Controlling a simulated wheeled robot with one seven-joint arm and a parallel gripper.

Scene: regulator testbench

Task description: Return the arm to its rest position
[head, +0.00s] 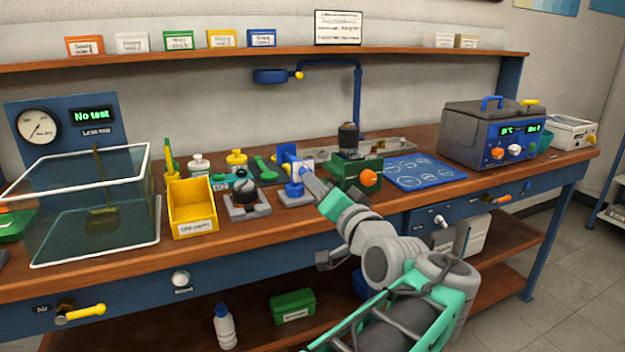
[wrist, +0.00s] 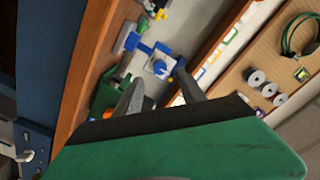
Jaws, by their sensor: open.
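My arm reaches from the lower right over the front of the bench. In the head view my gripper (head: 306,174) is above the bench top, with its grey fingers in front of the blue stand. In the wrist view my gripper (wrist: 160,82) has its two grey fingers spread apart, with nothing between them. The blue fixture (wrist: 160,65) shows beyond the fingertips; I cannot tell how large the gap is. The blue stand (head: 288,158) in the head view is partly hidden by the fingers.
The bench holds a glass tank (head: 85,205), a yellow bin (head: 192,205), a green fixture (head: 355,172) with an orange knob, a blue mat (head: 424,171) and a blue bath unit (head: 490,132). A shelf (head: 200,60) runs behind.

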